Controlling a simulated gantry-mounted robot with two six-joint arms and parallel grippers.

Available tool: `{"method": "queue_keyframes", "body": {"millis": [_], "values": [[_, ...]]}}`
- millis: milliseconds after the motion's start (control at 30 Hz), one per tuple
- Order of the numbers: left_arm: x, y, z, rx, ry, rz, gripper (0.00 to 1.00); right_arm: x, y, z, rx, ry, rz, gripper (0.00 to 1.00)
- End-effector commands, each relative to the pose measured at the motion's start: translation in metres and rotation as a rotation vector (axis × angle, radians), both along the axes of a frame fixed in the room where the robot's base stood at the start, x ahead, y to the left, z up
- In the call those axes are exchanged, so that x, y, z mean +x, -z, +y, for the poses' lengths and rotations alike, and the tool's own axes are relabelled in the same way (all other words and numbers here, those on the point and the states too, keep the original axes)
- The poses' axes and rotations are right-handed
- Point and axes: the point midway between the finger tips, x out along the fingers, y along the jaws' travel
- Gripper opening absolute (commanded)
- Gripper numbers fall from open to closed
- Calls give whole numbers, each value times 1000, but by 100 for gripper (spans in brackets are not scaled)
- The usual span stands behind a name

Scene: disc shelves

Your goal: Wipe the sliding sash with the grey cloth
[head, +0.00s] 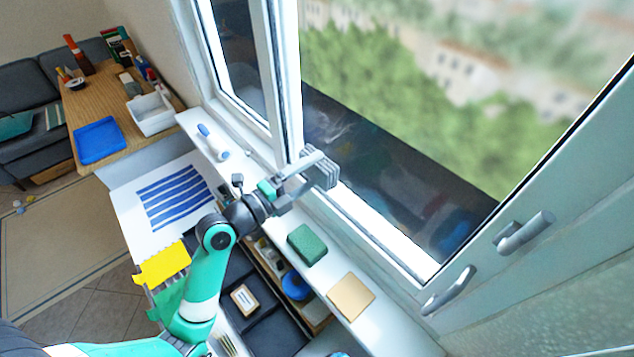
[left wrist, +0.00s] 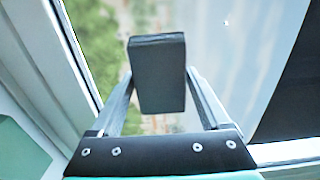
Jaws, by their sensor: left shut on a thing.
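My left gripper (head: 310,172) is shut on the grey cloth (head: 323,170), a folded pad at the lower left corner of the large window pane. In the left wrist view the cloth (left wrist: 158,75) shows as a dark grey block between the two fingers, with the glass behind it. The sliding sash (head: 400,150) has a white frame and clear glass; a faint whitish smear (head: 328,128) shows low on its left. I cannot tell whether the cloth touches the glass. My right gripper is not in view.
On the white sill lie a green sponge (head: 306,244), a tan pad (head: 350,296) and a white bottle (head: 213,142). Window handles (head: 524,232) stick out at right. Below the sill is an open drawer with dark trays (head: 272,333). A desk (head: 98,93) stands at far left.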

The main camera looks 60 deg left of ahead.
Motion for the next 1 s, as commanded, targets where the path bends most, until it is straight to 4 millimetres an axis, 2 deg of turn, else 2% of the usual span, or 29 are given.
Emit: {"method": "queue_keyframes", "body": {"millis": [367,700,800,1000], "values": [[-3,0,3,0,-4,1,36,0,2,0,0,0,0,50],[-42,1,-2,0,-4,0,36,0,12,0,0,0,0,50],[-53,-1,-3,-3,-4,2,36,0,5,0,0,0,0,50],[-60,-1,-4,-1,-2,1,36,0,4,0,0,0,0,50]]}}
